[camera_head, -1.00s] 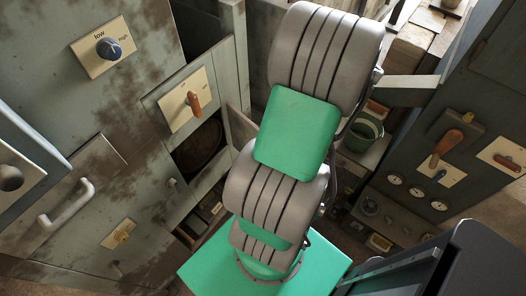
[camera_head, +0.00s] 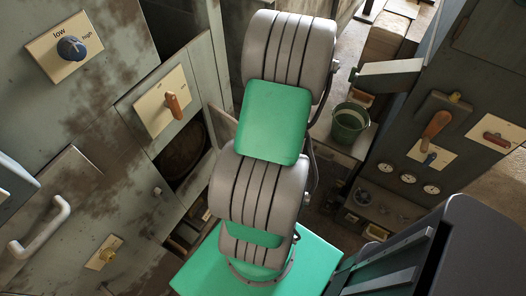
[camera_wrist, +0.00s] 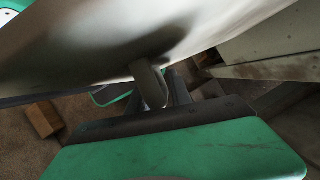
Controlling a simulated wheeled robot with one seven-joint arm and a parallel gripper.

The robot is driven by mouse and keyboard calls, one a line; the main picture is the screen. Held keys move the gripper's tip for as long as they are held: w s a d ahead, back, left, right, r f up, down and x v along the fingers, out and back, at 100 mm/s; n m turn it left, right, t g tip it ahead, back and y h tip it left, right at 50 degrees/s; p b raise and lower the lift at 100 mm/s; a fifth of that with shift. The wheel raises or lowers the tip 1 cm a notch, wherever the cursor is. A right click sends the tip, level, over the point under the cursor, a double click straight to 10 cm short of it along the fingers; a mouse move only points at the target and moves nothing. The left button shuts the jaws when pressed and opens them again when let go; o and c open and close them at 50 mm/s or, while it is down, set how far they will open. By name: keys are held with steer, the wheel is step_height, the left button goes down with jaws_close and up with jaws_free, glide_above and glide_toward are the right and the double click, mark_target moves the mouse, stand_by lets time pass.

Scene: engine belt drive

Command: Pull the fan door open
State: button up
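A grey-green panel (camera_head: 75,178) with a white bar handle (camera_head: 40,228) is at the lower left of the head view. It looks like a shut door, but no label shows that it is the fan door. My arm (camera_head: 262,185) rises through the middle of the head view, to the right of the handle and apart from it. My gripper's fingertips do not show clearly in either view. The wrist view shows a large pale curved surface, a grey loop-like part and a green slab, with no sure view of the handle.
A blue knob (camera_head: 71,48) and an orange lever (camera_head: 173,105) are on the left cabinets. A dark opening (camera_head: 183,150) lies below the lever. A green bucket (camera_head: 350,122) stands behind my arm. Another orange lever (camera_head: 437,124) and several gauges are at the right.

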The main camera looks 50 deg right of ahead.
steer(key=shift+f, duration=0.1)
steer(key=shift+c, duration=0.3)
jaws_close()
stand_by(1.0)
